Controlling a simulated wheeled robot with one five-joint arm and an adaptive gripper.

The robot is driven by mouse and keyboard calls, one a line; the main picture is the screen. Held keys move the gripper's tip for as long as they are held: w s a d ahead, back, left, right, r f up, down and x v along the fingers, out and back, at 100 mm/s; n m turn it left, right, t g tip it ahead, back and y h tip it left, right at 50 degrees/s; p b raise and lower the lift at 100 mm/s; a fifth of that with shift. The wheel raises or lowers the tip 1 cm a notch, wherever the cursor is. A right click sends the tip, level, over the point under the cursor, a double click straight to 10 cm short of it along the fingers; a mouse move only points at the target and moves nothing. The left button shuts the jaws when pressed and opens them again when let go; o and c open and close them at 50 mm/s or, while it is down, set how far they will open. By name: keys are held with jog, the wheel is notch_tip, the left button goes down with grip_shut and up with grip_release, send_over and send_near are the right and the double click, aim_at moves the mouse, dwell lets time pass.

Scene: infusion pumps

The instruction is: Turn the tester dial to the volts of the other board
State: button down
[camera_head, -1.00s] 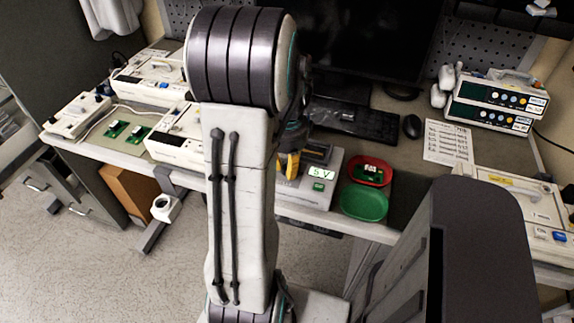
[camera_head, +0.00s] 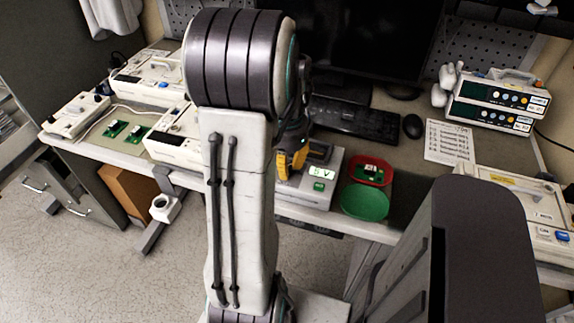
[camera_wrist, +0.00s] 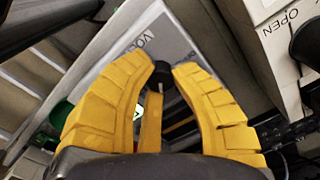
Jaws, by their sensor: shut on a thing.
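The tester (camera_head: 305,205) is a light box at the front edge of the bench, and its display (camera_head: 321,172) reads 5 V. Its small black dial (camera_wrist: 160,74) sits between my fingertips in the wrist view, next to printed letters starting "VO". My gripper (camera_wrist: 160,72) has yellow fingers and is shut on the dial; it also shows in the head view (camera_head: 291,163), partly behind my arm. A green board (camera_head: 371,168) lies in the red dish (camera_head: 386,181). Two more green boards (camera_head: 114,128) (camera_head: 136,133) lie at the left.
A green dish (camera_head: 365,203) stands empty right of the tester. White pumps stand at the left (camera_head: 175,140) and right (camera_head: 530,205). A printed sheet (camera_head: 450,143), keyboard (camera_head: 355,120) and mouse (camera_head: 412,126) lie behind. A socket-fronted tester slot stays partly hidden.

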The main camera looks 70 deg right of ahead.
jog(key=shift+f+m, duration=0.1)
jog(key=shift+m, duration=0.4)
jog(key=c, duration=1.3)
grip_release()
jog(key=shift+r, duration=0.2)
notch_tip(320, 180, up, 12)
jog(key=shift+f, duration=0.15)
